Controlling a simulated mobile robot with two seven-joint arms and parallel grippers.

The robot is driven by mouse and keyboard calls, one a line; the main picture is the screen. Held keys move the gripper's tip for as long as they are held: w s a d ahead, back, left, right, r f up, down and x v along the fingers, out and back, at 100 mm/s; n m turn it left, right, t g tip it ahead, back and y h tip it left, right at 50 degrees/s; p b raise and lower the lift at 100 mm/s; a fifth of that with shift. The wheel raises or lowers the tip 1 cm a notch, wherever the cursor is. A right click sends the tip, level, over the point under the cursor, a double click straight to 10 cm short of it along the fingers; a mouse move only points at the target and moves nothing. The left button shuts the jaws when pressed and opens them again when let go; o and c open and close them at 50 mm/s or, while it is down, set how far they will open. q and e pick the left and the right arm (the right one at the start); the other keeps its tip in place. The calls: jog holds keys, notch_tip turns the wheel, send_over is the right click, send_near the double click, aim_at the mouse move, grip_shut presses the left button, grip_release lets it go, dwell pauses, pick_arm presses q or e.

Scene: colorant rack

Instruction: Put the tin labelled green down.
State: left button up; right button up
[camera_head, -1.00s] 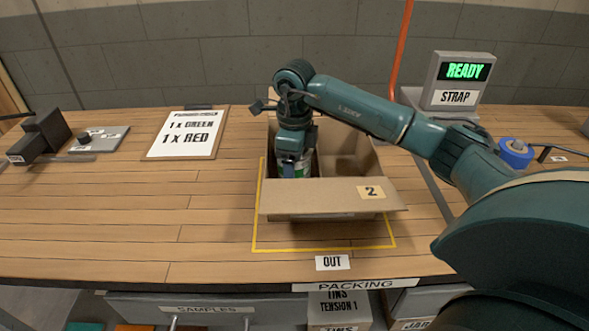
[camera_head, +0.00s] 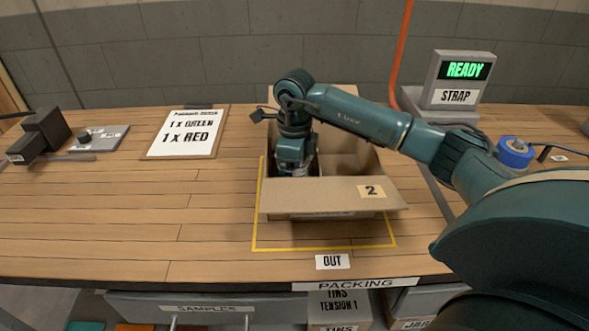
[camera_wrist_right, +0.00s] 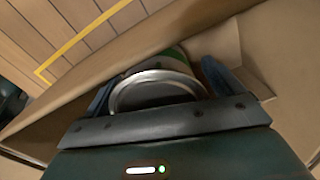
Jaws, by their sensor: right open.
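The tin labelled green (camera_wrist_right: 157,90) shows in the right wrist view as a silver rim with a strip of green side behind it. It is inside the open cardboard box (camera_head: 320,200), and the front flap hides it in the head view. Whether its base touches the box floor is hidden. My right gripper (camera_wrist_right: 162,82) reaches down into the left part of the box; it also shows in the head view (camera_head: 294,172). Its blue fingers stand open on either side of the tin. My left gripper is in neither view.
The box, with a "2" label (camera_head: 371,191), stands inside a yellow outline marked OUT (camera_head: 332,262). An order sheet (camera_head: 184,134) reads 1 x green, 1 x red. A READY strap display (camera_head: 463,75) and blue tape roll (camera_head: 515,152) are at right.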

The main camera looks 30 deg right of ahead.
notch_tip(320, 180, up, 12)
jog(key=shift+r, duration=0.15)
dwell(0.3)
dwell(0.4)
